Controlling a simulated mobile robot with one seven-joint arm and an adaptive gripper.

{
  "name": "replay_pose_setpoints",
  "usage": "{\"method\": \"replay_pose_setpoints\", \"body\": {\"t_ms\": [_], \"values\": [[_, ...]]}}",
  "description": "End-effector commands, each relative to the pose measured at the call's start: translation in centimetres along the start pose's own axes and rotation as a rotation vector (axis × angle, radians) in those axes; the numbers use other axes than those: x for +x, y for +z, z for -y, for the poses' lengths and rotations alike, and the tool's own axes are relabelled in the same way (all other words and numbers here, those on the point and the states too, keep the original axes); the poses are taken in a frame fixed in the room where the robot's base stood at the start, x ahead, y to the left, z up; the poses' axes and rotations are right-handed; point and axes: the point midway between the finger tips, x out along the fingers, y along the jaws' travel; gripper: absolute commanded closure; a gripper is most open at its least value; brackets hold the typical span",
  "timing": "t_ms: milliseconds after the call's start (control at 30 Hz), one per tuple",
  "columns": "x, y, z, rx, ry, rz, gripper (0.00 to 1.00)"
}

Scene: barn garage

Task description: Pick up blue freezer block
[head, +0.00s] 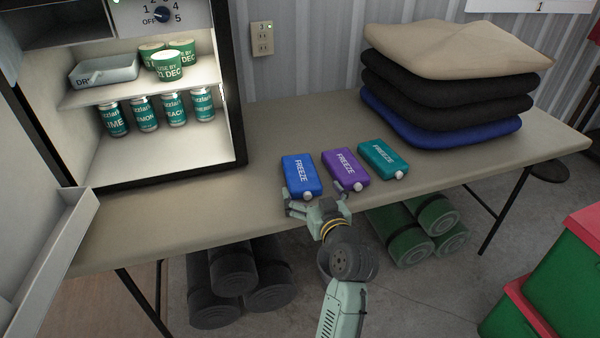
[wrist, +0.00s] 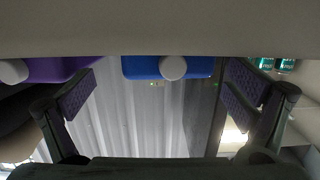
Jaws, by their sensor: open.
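The blue freezer block (head: 300,176) lies flat on the table, leftmost in a row of three, with its white cap toward the front edge. My gripper (head: 318,202) is open and empty at the table's front edge, just in front of the blue and purple blocks. In the wrist view, which looks upside down, the blue block (wrist: 140,67) shows at the top between my open fingers (wrist: 162,90), beyond their tips. The purple freezer block (head: 344,170) lies right of the blue one; it also shows at the left in the wrist view (wrist: 62,68).
A teal freezer block (head: 383,158) lies right of the purple one. An open fridge (head: 160,170) with cans stands at the left. Folded cushions (head: 445,100) are stacked at the back right. The table (head: 230,205) is clear between the fridge and the blue block.

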Motion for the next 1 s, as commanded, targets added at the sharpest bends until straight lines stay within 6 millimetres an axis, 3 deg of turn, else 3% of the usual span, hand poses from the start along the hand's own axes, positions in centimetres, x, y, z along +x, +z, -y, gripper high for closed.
{"method": "replay_pose_setpoints", "body": {"t_ms": [500,767,1000], "values": [[5.7,-0.8,0.3,-0.002,-0.001,-0.001,0.02],[6.0,-0.6,0.3,-0.001,0.0,-0.001,0.02],[6.0,-0.6,0.3,-0.001,0.0,-0.001,0.18]]}}
